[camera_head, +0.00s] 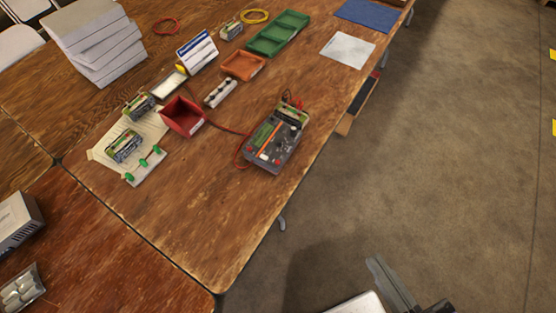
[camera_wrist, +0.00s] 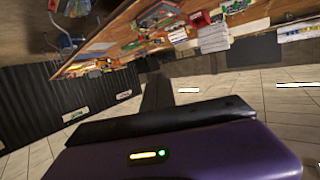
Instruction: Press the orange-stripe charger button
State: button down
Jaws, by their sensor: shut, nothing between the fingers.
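The charger (camera_head: 264,157) is a dark grey box near the table's right edge in the head view. It has a green screen, an orange stripe (camera_head: 267,136), and knobs or buttons on its top; the small buttons are too small to tell apart. A battery pack with red and black leads sits at its back end. My gripper (camera_head: 374,264) shows at the bottom of the head view, over the floor, right of the table and well apart from the charger. In the wrist view my gripper (camera_wrist: 157,82) is shut and empty. I cannot make out the charger's stripe or button there.
The wooden table (camera_head: 200,240) is clear in front of the charger. A red bin (camera_head: 182,116), an orange tray (camera_head: 243,66), a green tray (camera_head: 278,33) and battery packs (camera_head: 124,146) stand left of and beyond it. Open floor (camera_head: 450,150) lies to the right.

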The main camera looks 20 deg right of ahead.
jog(key=n+g+y+p, duration=0.4)
jog(key=n, duration=0.7)
send_over(278, 162)
jog(key=s+d, duration=0.2)
notch_tip(278, 162, down, 10)
jog(key=shift+s+a+f+n, duration=0.15)
jog(key=shift+s+f+n, duration=0.15)
jog(key=shift+n, duration=0.3)
jog(key=shift+f, duration=0.1)
jog(key=f+b, duration=0.4)
jog(key=f, duration=0.1)
jog(key=w+a+f+b, duration=0.1)
jog(key=f+b, duration=0.2)
jog(key=shift+f, duration=0.2)
jog(key=shift+f, duration=0.1)
